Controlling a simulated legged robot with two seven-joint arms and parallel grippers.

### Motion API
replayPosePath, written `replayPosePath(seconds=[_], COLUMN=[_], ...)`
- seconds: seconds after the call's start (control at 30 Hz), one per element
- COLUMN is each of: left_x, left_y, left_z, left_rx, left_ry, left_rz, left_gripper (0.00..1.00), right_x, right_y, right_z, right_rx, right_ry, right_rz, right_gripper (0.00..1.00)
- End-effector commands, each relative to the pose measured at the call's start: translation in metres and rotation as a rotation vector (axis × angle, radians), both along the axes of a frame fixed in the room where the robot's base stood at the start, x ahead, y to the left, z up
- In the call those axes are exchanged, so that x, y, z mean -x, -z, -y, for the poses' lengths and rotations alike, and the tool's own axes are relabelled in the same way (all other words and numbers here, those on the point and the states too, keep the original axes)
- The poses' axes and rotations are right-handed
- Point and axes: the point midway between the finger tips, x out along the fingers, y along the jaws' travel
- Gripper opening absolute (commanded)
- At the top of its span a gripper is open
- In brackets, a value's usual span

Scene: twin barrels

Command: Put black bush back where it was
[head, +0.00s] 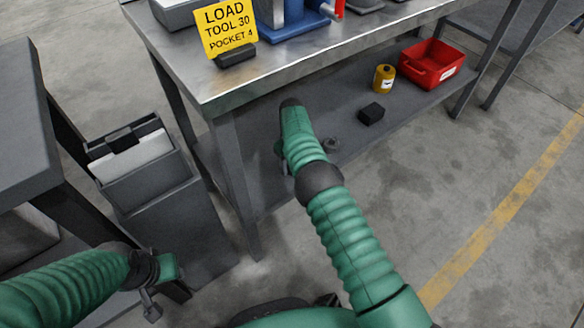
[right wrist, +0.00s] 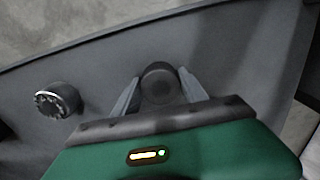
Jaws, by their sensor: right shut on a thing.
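The black bush (right wrist: 160,84) shows in the right wrist view as a dark round part. My right gripper (right wrist: 157,92) is shut on it, with one finger on each side. The bush is at the grey lower shelf (right wrist: 110,75); I cannot tell whether it touches the shelf. In the head view my right arm reaches to the lower shelf (head: 350,140) under the metal bench, and hides the bush and the fingers. My left gripper (head: 165,292) is at the lower left, away from the bench; its fingers are too unclear to read.
A grey ridged round part (right wrist: 58,100) stands left of the bush and also shows in the head view (head: 333,143). A black block (head: 371,113), a yellow canister (head: 384,79) and a red bin (head: 432,66) are farther right. The bench top (head: 290,75) overhangs the shelf.

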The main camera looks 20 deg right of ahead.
Motion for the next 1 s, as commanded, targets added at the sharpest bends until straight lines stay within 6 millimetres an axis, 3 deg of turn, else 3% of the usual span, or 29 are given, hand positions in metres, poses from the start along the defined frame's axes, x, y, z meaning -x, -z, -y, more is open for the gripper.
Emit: replayPosePath(seconds=[0.17, 0.2, 0.33, 0.67, 1.0], left_x=[0.0, 0.0, 0.0, 0.0, 0.0], left_y=[-0.001, -0.001, -0.001, -0.005, -0.044], left_z=[0.0, 0.0, 0.0, 0.0, 0.0], left_rx=[0.0, 0.0, 0.0, 0.0, 0.0], left_ry=[0.0, 0.0, 0.0, 0.0, 0.0], left_rz=[0.001, 0.001, 0.001, 0.001, 0.001], left_gripper=[0.36, 0.36, 0.36, 0.36, 0.36], right_x=[0.0, 0.001, 0.0, 0.0, 0.0], right_y=[0.001, 0.001, 0.001, -0.005, -0.07], right_z=[0.0, 0.0, 0.0, 0.0, 0.0], right_rx=[-0.001, -0.001, -0.001, 0.0, -0.002], right_ry=[0.0, 0.0, 0.001, 0.0, 0.001], right_rz=[0.0, -0.001, -0.001, 0.0, -0.001], right_gripper=[0.0, 0.55, 0.72, 0.72, 0.72])
